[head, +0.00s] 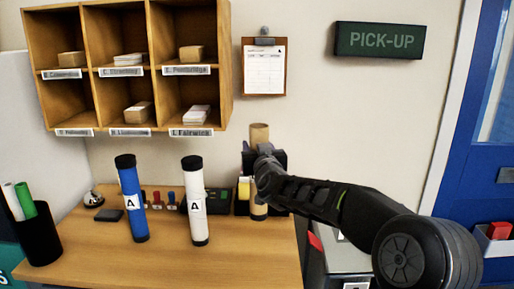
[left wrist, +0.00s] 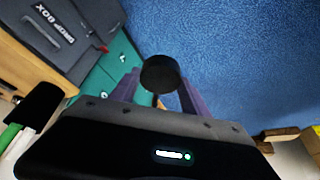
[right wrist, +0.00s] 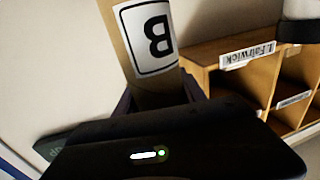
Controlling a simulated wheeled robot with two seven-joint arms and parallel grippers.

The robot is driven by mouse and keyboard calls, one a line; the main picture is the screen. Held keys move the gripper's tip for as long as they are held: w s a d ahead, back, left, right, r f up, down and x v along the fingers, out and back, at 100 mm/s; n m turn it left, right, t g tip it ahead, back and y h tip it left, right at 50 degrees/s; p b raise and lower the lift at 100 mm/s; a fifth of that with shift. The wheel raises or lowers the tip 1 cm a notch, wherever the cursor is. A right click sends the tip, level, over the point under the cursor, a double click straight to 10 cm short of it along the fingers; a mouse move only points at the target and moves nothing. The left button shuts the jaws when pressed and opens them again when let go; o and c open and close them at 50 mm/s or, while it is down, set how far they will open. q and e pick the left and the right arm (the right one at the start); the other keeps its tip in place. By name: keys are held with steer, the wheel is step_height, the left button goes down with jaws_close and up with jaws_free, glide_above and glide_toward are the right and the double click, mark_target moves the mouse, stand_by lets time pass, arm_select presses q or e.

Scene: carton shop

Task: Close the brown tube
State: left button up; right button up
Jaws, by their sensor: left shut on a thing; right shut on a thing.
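The brown tube (head: 259,135) stands about upright near the right end of the wooden counter, its upper end without a cap in the head view. My right gripper (head: 264,165) is shut around its middle and hides that part. In the right wrist view the tube (right wrist: 150,95) shows a white "B" label (right wrist: 146,36) between the fingers of my right gripper (right wrist: 157,100). My left gripper (left wrist: 155,92) is outside the head view. In the left wrist view it is shut on a round black cap (left wrist: 160,74), held above blue floor.
A blue tube (head: 131,185) and a white tube (head: 194,180), both with black caps, stand on the counter (head: 180,265). A black cup (head: 38,235) with rolls is at left. Pigeonholes (head: 98,72) and a clipboard (head: 264,68) hang behind. A drop box (left wrist: 60,30) shows in the left wrist view.

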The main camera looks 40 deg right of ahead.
jaws_close()
stand_by(0.3)
